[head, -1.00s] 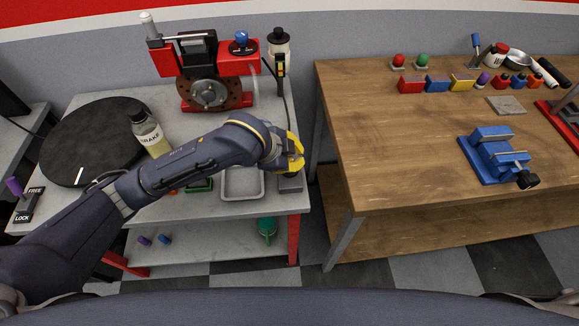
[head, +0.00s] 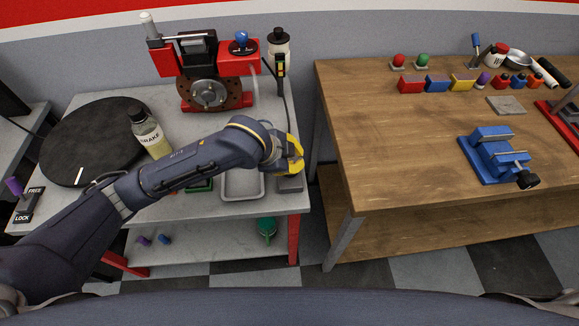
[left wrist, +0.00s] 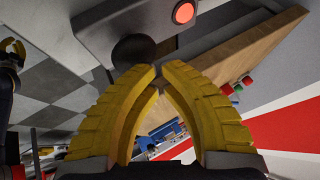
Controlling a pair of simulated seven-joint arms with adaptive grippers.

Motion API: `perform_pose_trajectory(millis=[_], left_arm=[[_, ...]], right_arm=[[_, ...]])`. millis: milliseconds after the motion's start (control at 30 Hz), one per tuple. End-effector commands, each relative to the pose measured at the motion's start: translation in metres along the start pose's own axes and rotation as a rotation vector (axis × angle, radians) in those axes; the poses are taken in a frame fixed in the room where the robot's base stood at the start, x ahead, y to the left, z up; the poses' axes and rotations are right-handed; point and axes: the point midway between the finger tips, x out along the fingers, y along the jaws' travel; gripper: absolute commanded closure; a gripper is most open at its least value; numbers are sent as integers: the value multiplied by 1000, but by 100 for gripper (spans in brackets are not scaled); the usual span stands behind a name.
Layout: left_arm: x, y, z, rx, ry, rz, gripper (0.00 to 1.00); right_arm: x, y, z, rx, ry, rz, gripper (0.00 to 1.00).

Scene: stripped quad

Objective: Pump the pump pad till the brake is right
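My left gripper (head: 296,158) is over the right front corner of the grey bench (head: 218,208) in the head view. Its yellow fingers are drawn together with their tips nearly touching, and nothing shows between them. A dark round pad (left wrist: 134,47), which looks like the pump pad, lies just beyond the fingertips (left wrist: 158,68) in the left wrist view. I cannot tell whether they touch it. A lit red lamp (left wrist: 183,12) is beside the pad. In the head view a grey box (head: 290,184) shows below the gripper, its top mostly hidden. The brake assembly (head: 208,94) with its disc stands at the back.
A bottle marked BRAKE (head: 150,138) stands left of my forearm, by a black round plate (head: 95,140). A grey tray (head: 242,184) lies left of the gripper. A wooden bench (head: 390,150) with a blue vise (head: 492,155) stands right, across a narrow gap.

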Motion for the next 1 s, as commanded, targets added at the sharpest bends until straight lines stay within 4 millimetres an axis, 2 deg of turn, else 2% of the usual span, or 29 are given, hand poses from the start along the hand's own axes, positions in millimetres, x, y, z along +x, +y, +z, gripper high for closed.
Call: perform_pose_trajectory(millis=[1000], left_arm=[[6, 3, 3, 0, 0, 0, 100]], right_arm=[[0, 0, 0, 0, 0, 0, 100]])
